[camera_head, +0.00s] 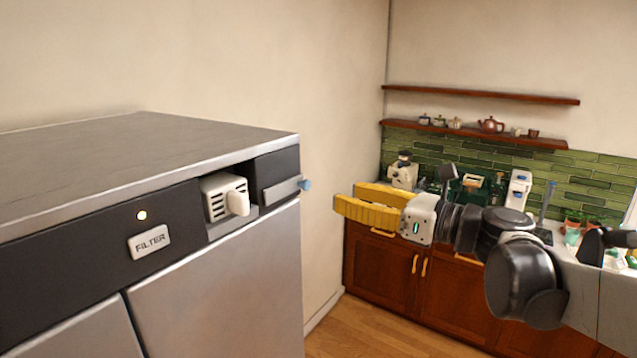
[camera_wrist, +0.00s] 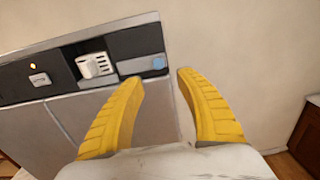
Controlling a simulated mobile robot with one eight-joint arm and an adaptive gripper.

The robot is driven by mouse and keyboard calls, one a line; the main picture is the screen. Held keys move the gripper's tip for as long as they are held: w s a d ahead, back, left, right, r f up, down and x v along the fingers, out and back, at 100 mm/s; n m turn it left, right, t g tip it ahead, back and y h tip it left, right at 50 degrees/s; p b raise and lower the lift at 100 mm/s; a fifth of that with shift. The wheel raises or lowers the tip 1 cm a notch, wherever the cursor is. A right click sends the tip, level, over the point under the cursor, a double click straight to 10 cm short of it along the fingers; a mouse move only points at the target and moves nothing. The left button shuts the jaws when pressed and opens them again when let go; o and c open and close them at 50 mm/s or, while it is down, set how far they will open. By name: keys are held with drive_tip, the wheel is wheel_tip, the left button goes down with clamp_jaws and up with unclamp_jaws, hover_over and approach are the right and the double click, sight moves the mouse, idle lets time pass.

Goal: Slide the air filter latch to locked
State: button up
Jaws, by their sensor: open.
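The air filter (camera_head: 228,198) is a white vented block with a white handle, set in a recess of the dark front panel; it also shows in the wrist view (camera_wrist: 96,65). Right of it is the latch, a grey bar (camera_head: 281,191) with a blue knob (camera_head: 305,184) at its right end. In the wrist view the knob (camera_wrist: 159,63) lies just beyond the gap between my yellow fingertips. My gripper (camera_head: 345,197) is open and empty, right of the knob in the head view and apart from it.
A FILTER label (camera_head: 149,242) and a small lit lamp (camera_head: 142,215) are on the panel. The steel cabinet top (camera_head: 130,150) is bare. A counter with wooden cupboards (camera_head: 400,270) and kitchen items stands behind my arm. A plain wall (camera_head: 335,110) is beyond the cabinet.

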sight(308, 186)
drive_tip(key=p+x, duration=0.2)
drive_tip(key=x, duration=0.8)
drive_tip(key=shift+a, duration=0.15)
clamp_jaws()
